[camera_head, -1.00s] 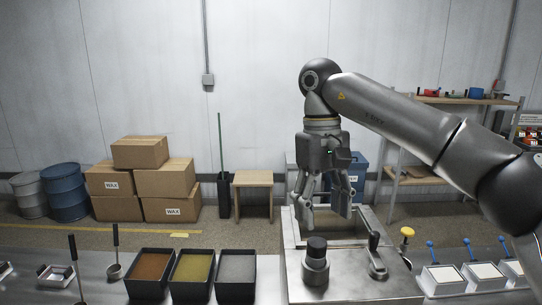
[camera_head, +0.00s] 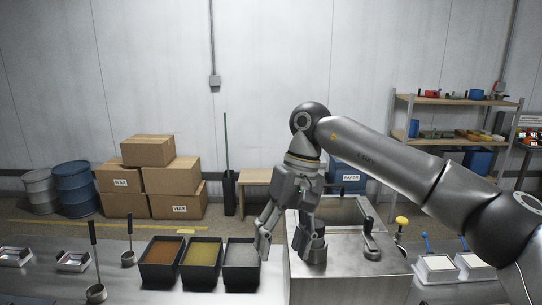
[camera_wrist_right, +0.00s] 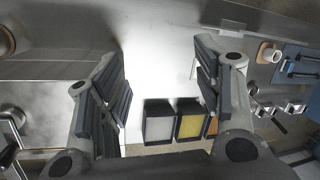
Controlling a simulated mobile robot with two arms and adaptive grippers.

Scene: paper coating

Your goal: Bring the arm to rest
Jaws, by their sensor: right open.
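My right gripper (camera_head: 283,240) hangs fingers down in the head view, open and empty. It is over the left part of the steel coating machine (camera_head: 365,270), near the grey-filled bin. In the right wrist view its two fingers (camera_wrist_right: 160,95) stand wide apart with nothing between them. The gripper partly hides the machine's dark round knob. My right arm (camera_head: 400,165) reaches in from the right. My left gripper is not in view.
Black bins with brown (camera_head: 162,255), yellow (camera_head: 202,257) and grey (camera_head: 242,255) contents stand left of the machine. Ladles (camera_head: 96,290) and metal trays (camera_head: 73,260) lie further left. White pads with blue handles (camera_head: 436,266) are at right. Wax boxes (camera_head: 172,208) stand behind.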

